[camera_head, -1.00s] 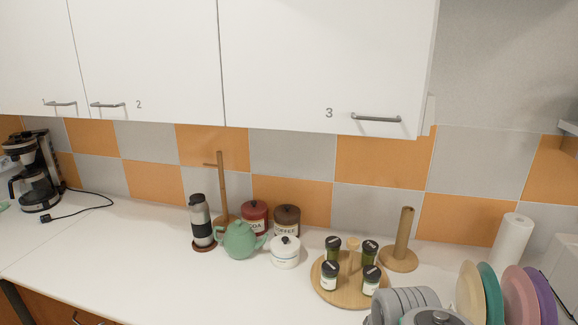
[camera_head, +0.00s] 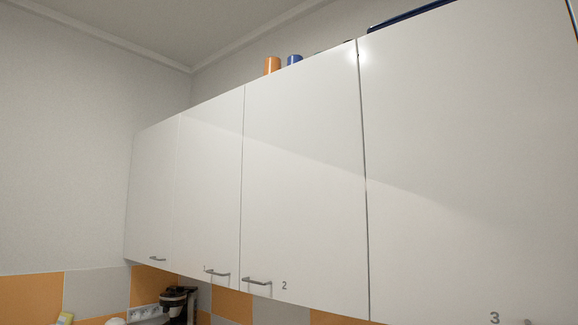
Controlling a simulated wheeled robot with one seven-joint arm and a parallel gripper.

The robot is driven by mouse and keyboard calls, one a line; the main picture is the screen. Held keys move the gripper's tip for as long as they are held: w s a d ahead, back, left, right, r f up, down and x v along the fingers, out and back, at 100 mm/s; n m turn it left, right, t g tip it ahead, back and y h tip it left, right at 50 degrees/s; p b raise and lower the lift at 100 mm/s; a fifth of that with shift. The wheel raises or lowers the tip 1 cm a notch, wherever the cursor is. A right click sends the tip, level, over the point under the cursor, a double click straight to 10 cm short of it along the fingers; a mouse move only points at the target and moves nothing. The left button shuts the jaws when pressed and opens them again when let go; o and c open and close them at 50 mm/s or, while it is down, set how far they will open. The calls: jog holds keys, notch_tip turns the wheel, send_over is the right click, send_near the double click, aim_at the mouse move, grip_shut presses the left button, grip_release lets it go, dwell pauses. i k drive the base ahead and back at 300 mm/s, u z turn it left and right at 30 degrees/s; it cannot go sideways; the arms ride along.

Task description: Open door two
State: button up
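Door two (camera_head: 303,190) is a white wall-cabinet door marked with a small "2". It is shut. Its grey bar handle (camera_head: 257,281) is near the lower left corner of the door. My gripper is not in view.
Door three (camera_head: 470,170) is to the right of door two, and door one (camera_head: 208,190) is to its left; both are shut. A farther door (camera_head: 152,195) is at the left end. An orange cup (camera_head: 272,65) and a blue cup (camera_head: 294,61) stand on top of the cabinets. A coffee machine (camera_head: 178,303) shows below.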

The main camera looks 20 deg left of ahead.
aim_at(305, 232)
jog(key=u, duration=0.45)
jog(key=k, duration=0.55)
jog(key=u, duration=1.2)
jog(key=i, duration=0.7)
jog(key=u, duration=0.55)
jog(key=i, duration=1.1)
jog(key=z, duration=0.1)
